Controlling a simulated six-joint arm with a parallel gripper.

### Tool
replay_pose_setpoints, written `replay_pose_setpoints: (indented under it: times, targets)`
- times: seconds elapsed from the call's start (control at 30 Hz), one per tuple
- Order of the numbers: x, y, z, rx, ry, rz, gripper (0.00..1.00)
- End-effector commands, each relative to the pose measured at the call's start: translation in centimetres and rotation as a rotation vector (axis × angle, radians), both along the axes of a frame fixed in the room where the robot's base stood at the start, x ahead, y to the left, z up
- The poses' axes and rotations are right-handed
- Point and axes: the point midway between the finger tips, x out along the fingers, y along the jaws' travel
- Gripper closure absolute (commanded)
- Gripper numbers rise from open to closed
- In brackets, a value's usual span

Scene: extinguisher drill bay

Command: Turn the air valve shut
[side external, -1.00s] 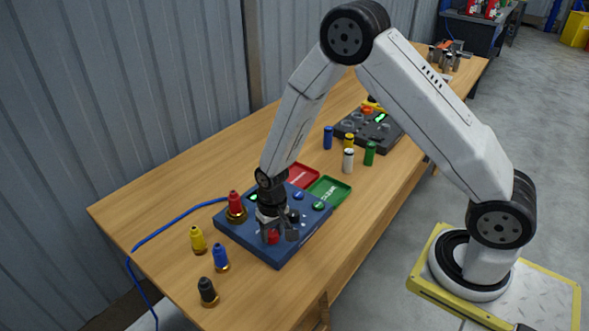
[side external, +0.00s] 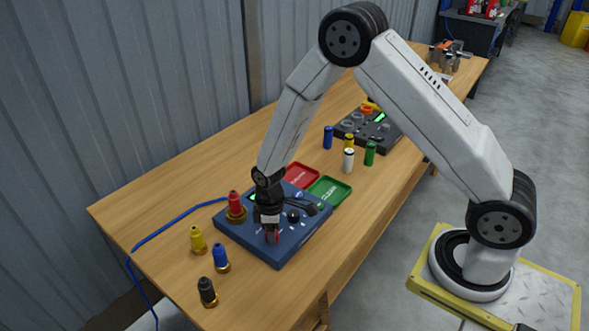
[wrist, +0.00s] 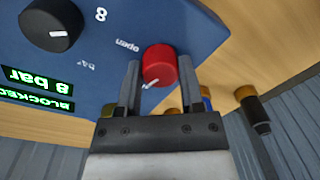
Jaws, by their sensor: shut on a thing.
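The air valve is a red round knob (wrist: 159,64) with a white pointer mark, on a blue panel (wrist: 200,22). My gripper (wrist: 160,80) is shut on the red knob, one finger on each side of it. In the wrist view the white mark is at the knob's lower left, and the label "open" is printed to its upper left. In the side view my gripper (side external: 271,233) points down at the front of the blue panel (side external: 284,256) and hides most of the knob. The panel's displays (wrist: 38,86) read "8 bar" and "BLOCKED", upside down.
A black knob (wrist: 52,24) is beside the red one. A red fitting (side external: 235,205) with a blue hose stands at the panel's left. Yellow (side external: 198,240), blue (side external: 220,257) and black (side external: 207,291) fittings stand left of the panel. Red (side external: 299,175) and green (side external: 330,190) trays lie behind.

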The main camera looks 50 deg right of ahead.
Motion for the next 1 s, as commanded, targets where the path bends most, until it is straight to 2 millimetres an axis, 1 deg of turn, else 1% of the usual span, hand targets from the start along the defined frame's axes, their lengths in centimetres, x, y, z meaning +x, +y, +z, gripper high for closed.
replay_pose_setpoints:
  times: [0.2,0.43,0.63,1.0]
  targets:
    - [0.07,0.02,0.08,0.000,0.000,0.173,1.00]
    - [0.08,0.03,0.08,0.001,-0.001,0.291,1.00]
    - [0.08,0.02,0.09,0.001,-0.001,0.332,1.00]
    - [0.08,0.02,0.08,0.000,-0.001,0.338,1.00]
